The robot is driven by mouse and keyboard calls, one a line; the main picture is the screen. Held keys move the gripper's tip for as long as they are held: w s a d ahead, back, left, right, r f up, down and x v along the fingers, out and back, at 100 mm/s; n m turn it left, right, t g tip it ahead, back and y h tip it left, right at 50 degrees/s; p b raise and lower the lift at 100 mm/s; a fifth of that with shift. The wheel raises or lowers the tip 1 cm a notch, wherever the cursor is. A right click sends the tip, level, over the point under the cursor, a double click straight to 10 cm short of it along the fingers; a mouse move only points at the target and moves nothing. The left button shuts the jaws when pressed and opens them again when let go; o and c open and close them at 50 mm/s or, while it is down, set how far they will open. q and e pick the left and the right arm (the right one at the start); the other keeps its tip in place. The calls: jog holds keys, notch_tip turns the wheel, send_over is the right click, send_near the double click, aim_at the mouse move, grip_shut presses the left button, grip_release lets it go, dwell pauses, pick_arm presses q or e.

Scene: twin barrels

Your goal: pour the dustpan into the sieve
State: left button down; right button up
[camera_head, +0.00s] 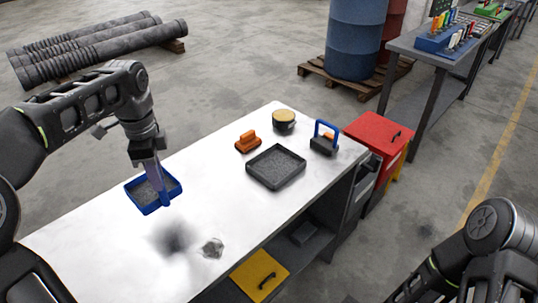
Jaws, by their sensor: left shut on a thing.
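The blue dustpan (142,203) with grey grit in it is at the left part of the white table, roughly level. My left gripper (157,184) comes down from above and is shut on the dustpan's handle. A round dark vessel with a tan top (284,119), which looks like the sieve, stands at the table's far end, well apart from the dustpan. Its inside cannot be made out clearly. My right arm shows at the lower right, but its gripper is out of view.
A black square tray (275,166) lies mid-table. An orange-handled tool (248,141) is beside it, and a blue-handled tool (324,139) stands near the right edge. A dark smudge and a grey patch (212,248) mark the near table top. A red cabinet (377,133) stands beyond.

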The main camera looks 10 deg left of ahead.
dwell(0.5)
pick_arm(q)
jog(key=w+d+f+n, duration=0.2)
jog(key=d+f+n, duration=0.1)
jog(key=d+n, duration=0.3)
jog(key=w+d+f+n, duration=0.3)
jog(key=d+n, duration=0.4)
jog(key=d, duration=0.2)
jog(key=shift+d+f, duration=0.3)
jog(key=shift+f, duration=0.1)
jog(key=shift+w+d, duration=0.1)
